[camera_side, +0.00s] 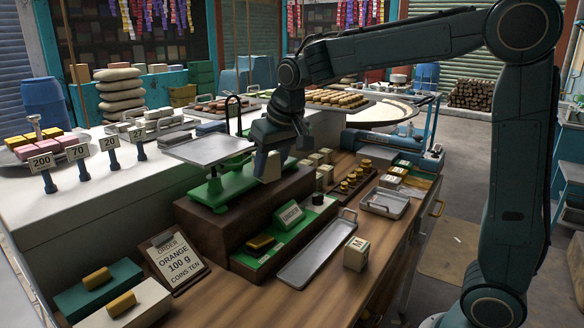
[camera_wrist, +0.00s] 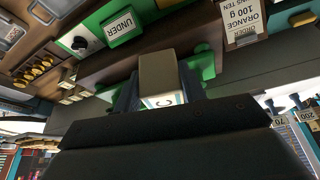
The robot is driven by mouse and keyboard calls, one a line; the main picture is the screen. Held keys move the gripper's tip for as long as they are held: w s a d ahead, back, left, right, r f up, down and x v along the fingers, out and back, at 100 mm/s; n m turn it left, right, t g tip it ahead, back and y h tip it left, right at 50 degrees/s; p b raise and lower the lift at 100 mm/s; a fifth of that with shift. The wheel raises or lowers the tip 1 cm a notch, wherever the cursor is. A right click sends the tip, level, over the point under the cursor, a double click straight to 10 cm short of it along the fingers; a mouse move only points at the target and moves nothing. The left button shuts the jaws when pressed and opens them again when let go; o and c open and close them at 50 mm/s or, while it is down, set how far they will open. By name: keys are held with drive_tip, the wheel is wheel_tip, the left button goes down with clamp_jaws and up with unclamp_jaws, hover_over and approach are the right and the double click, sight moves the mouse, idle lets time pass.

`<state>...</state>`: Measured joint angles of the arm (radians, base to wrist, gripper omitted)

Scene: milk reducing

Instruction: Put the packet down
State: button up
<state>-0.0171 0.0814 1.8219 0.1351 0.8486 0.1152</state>
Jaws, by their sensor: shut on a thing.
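My gripper (camera_side: 269,160) is shut on a packet, at the right side of the green balance scale (camera_side: 214,190). In the wrist view the packet (camera_wrist: 158,72) is a tan block with a pale marked label, between the fingers of my gripper (camera_wrist: 160,95). Green parts of the scale show behind and beside it. In the side view my gripper largely covers the packet, and I cannot tell whether it touches the scale. The scale's flat metal pan (camera_side: 208,150) on the left looks empty. The scale stands on a dark wooden block (camera_side: 230,215).
A green box with an UNDER sign (camera_side: 290,214) is in front of the scale. An order card (camera_side: 175,262) reads orange 100 g. A long metal tray (camera_side: 318,250), a small pale block (camera_side: 356,253) and a shorter tray (camera_side: 385,203) lie on the wooden counter.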

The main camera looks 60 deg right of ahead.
drive_tip(key=s+d+m+g+h, duration=0.1)
drive_tip(key=s+d+m+h, duration=0.1)
drive_tip(key=s+d+m, duration=0.3)
drive_tip(key=m+g+h, duration=0.2)
drive_tip(key=m+g, duration=0.1)
drive_tip(key=m, duration=0.8)
hover_over(322, 248)
drive_tip(key=a, duration=0.2)
drive_tip(key=shift+d+r, duration=0.1)
drive_tip(key=shift+r, duration=0.25)
drive_tip(key=shift+f+y, duration=0.1)
drive_tip(key=shift+y, duration=0.2)
wheel_tip(322, 248, down, 16)
drive_tip(key=shift+r, duration=0.2)
drive_tip(key=shift+f, duration=2.1)
drive_tip(key=shift+f, duration=0.2)
